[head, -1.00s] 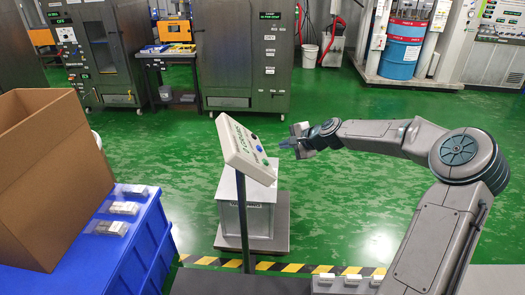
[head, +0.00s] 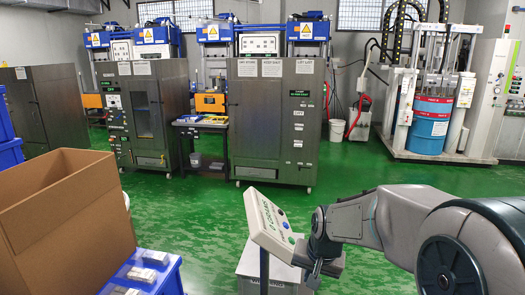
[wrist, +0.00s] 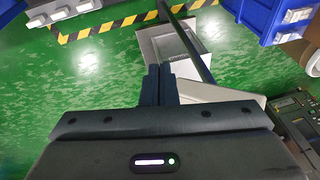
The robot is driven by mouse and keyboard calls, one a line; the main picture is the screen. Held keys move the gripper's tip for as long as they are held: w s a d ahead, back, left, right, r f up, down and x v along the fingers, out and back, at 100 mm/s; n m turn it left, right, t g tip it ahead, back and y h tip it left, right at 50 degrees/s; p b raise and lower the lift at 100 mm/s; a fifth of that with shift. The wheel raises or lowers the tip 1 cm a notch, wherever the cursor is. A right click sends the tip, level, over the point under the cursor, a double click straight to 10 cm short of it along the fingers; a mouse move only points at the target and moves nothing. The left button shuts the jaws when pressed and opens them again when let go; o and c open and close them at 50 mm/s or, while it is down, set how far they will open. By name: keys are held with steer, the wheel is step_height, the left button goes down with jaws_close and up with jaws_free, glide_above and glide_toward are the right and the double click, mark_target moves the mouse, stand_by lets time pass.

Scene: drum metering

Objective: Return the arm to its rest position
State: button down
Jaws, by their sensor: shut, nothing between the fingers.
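My gripper (head: 318,274) hangs from my bent arm at the lower middle right of the head view, pointing down. It is just right of the control panel (head: 272,226); whether they touch cannot be told. In the wrist view my gripper's two dark fingers (wrist: 158,84) are together with nothing between them. The panel's pale housing (wrist: 235,104) shows right of the fingers there. My arm fills the lower right of the head view.
A pale box (head: 248,262) stands below the panel. Grey cabinets (head: 277,125) and a blue-red drum (head: 430,126) stand behind. Green floor between is clear.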

steer(key=s+d+r+n, duration=0.1)
steer(key=s+r, duration=0.1)
steer(key=s, duration=0.7)
steer(key=s+d+r+n+h, duration=0.1)
steer(key=s+d+r+n, duration=0.1)
steer(key=s, duration=0.8)
steer(key=shift+s+d+r, duration=0.15)
steer(key=shift+s, duration=0.1)
